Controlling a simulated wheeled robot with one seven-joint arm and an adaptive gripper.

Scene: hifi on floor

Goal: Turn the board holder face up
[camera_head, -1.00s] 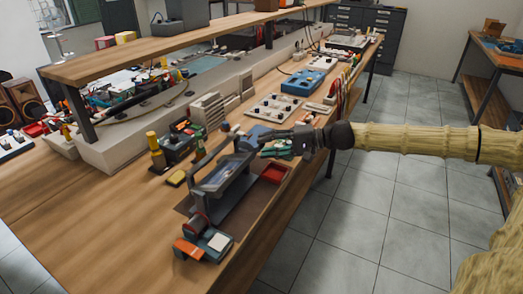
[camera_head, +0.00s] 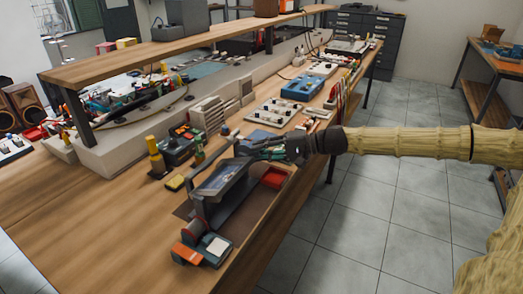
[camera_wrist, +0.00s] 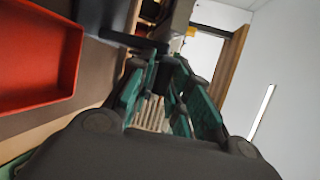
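The board holder (camera_head: 233,196) is a grey metal frame standing on a dark mat at the front of the bench. A flat grey board or panel (camera_head: 218,178) sits tilted in its upper part. My gripper (camera_head: 247,150) reaches in from the right at the frame's far upper end. In the wrist view its teal-padded fingers (camera_wrist: 158,75) come together around a dark part at the end of the holder's dark bar (camera_wrist: 110,35). The fingers appear shut on it, though the contact is partly hidden. My gripper hides part of the holder's far end in the head view.
A red tray (camera_head: 274,178) lies just right of the holder, below my gripper. An orange and grey device (camera_head: 200,249) stands at its near end. A yellow-topped tool (camera_head: 155,155) and a dark box (camera_head: 180,145) stand to the left. The bench's front left is clear.

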